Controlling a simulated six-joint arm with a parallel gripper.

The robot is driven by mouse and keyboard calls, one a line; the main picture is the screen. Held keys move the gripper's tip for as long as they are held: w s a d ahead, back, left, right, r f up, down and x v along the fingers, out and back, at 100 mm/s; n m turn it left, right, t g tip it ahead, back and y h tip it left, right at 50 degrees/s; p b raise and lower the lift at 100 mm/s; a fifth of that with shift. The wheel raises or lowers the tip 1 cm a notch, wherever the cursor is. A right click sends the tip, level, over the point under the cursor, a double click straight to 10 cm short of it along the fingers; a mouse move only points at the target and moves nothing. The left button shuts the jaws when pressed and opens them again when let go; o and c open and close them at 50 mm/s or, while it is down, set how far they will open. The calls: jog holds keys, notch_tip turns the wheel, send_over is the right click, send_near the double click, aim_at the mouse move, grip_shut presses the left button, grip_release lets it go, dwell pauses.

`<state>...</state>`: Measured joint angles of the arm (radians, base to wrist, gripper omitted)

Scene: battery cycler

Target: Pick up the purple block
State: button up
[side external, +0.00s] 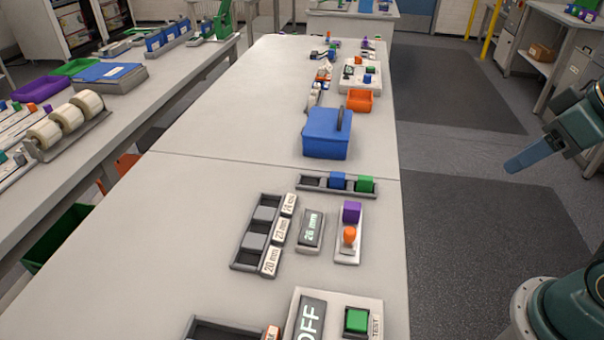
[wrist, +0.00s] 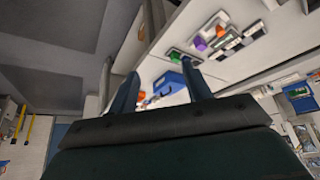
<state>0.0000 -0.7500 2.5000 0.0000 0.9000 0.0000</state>
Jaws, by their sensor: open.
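The purple block (side external: 352,212) sits on a narrow light plate (side external: 343,257) near the right edge of the table, just behind an orange knob (side external: 349,235). It also shows in the wrist view (wrist: 200,43), small and beyond the right finger. My gripper (wrist: 160,68) is open, with its two fingers well apart and nothing between them. In the side view the gripper (side external: 510,167) hangs at the right, off the table's edge and well apart from the block. Only one finger can be made out there.
Behind the block lies a dark rack (side external: 312,181) with a blue block (side external: 337,180) and a green block (side external: 365,184). A label display (side external: 310,231) and a tray of grey blocks (side external: 243,265) lie left. A blue bin (side external: 327,135) stands farther back. The table's left middle is clear.

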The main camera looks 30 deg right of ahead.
jog(key=n+g, duration=0.6)
jog(key=n, duration=0.3)
send_over(352, 205)
notch_tip(352, 205, down, 6)
jog(key=shift+s+d+f, duration=0.1)
jog(key=shift+f, duration=0.05)
jog(key=shift+f, duration=0.1)
jog(key=shift+f, duration=4.25)
jog(key=shift+f, duration=2.55)
